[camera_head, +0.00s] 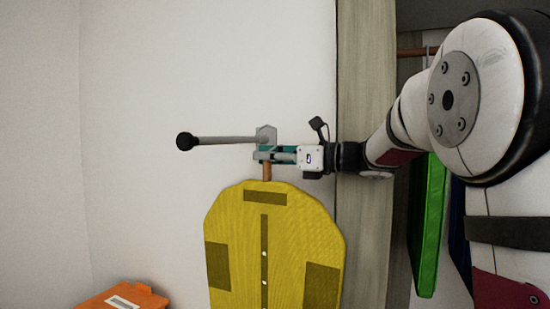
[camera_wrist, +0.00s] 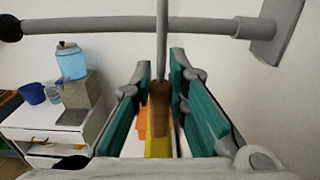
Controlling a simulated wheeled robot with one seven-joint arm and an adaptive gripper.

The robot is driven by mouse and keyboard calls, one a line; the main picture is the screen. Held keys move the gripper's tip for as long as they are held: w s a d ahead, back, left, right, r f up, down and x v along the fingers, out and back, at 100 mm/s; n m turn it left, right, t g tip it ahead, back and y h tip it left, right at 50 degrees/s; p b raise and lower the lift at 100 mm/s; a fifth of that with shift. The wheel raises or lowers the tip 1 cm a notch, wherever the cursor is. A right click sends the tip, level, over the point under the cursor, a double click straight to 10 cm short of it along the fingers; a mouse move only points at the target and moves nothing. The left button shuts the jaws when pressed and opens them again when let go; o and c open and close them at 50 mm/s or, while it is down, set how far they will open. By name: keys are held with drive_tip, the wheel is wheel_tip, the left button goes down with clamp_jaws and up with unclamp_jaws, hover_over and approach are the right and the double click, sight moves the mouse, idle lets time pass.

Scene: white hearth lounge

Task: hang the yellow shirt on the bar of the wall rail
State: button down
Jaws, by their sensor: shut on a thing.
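The yellow shirt (camera_head: 275,240) hangs upright below my gripper in the head view. My gripper (camera_head: 266,155) is shut on the brown neck of its hanger (camera_head: 267,171). In the wrist view the brown neck (camera_wrist: 160,105) sits between the green finger pads, with a thin grey rod rising from it. The wall rail's bar (camera_head: 225,140) runs level, with a black knob at its left end and a plate at its right. In the wrist view the rod crosses in front of the bar (camera_wrist: 130,26). I cannot tell whether its hidden top goes over the bar.
A wooden upright (camera_head: 365,70) stands right of the rail, behind my arm. Beyond it hang a green garment (camera_head: 428,225) and a dark blue one. An orange box (camera_head: 125,297) is at lower left. The wrist view shows a white cabinet (camera_wrist: 40,125) with a water dispenser (camera_wrist: 72,62).

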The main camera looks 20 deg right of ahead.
drive_tip(key=shift+b+x, duration=0.3)
drive_tip(key=shift+x, duration=3.15)
drive_tip(key=shift+f, duration=0.2)
drive_tip(key=shift+f+b, duration=0.55)
drive_tip(key=shift+f, duration=0.05)
drive_tip(key=c, duration=1.5)
unclamp_jaws()
